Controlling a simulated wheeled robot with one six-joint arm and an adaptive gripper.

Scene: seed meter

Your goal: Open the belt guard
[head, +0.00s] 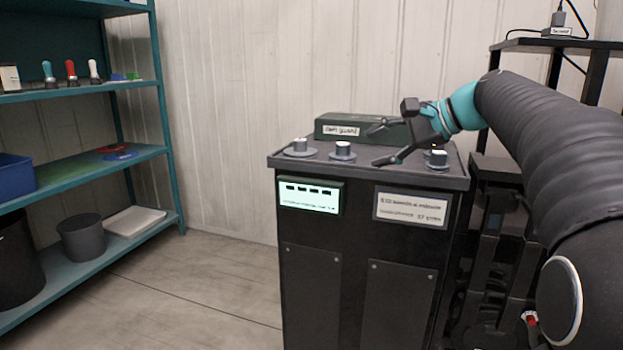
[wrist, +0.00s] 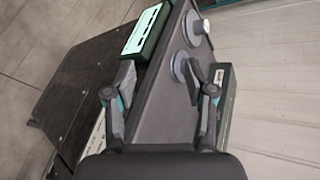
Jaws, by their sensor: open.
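A dark green box (head: 362,130) with a white label stands at the back of the dark machine's top (head: 372,169). Its label is too small to read surely. I cannot tell whether this box is the belt guard. My gripper (head: 378,146) is open and empty over the right half of the top, its fingers pointing left, one towards the box and one towards the front. In the wrist view the open fingers (wrist: 172,74) reach over the top, with the green box (wrist: 225,92) beside the right finger. I cannot tell whether they touch.
Grey round knobs (head: 299,146) (head: 342,150) (head: 437,158) stand on the top. The front has a lit display (head: 309,196) and a white label plate (head: 411,209). A teal shelf (head: 90,172) with tools and bins stands at left. A black stand (head: 560,42) is at right. Floor at left is clear.

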